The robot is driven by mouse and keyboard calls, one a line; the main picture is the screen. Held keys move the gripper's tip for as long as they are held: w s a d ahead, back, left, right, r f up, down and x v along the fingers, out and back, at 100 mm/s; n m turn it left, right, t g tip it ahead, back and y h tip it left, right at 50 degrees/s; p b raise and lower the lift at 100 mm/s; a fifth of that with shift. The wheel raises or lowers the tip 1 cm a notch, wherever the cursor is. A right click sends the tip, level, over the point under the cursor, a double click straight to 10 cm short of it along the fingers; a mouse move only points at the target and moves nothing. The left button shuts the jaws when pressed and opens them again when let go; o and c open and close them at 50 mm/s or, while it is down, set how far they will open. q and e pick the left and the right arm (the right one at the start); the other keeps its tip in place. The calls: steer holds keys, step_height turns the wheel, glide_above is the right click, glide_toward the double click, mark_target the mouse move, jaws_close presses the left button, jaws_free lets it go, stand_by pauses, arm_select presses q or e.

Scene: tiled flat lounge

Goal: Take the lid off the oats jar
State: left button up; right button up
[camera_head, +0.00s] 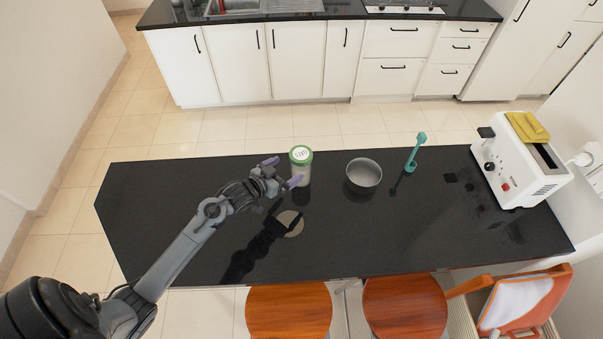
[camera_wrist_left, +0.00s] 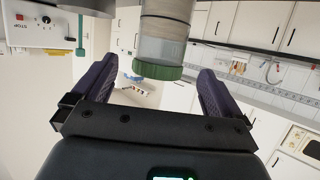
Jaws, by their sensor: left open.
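The oats jar (camera_head: 302,174) stands upright near the far edge of the black table in the head view. Its green lid (camera_head: 301,154), with a white lettered top, is on it. My left gripper (camera_head: 283,171) is open beside the jar, at its left, with purple fingers. In the left wrist view the clear jar (camera_wrist_left: 163,48) with pale contents appears upside down. Its green lid (camera_wrist_left: 158,70) shows between the two spread fingers, with gaps on both sides. Whether a finger touches the jar cannot be told. My right gripper is not in view.
A grey bowl (camera_head: 364,174) stands right of the jar. A teal upright item (camera_head: 414,151) is farther right, then a white toaster (camera_head: 517,168) with yellow pieces on top. A round beige disc (camera_head: 290,223) lies nearer. The table's left end is clear.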

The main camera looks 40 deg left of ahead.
mark_target(295, 165)
arm_select(q)
steer(key=x, duration=0.3)
steer(key=shift+w, duration=0.2)
steer(key=shift+x, duration=2.7)
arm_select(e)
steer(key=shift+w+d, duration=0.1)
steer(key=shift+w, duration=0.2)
arm_select(q)
steer(key=shift+r, duration=0.1)
steer(key=c, duration=1.8)
steer(key=shift+r, duration=0.15)
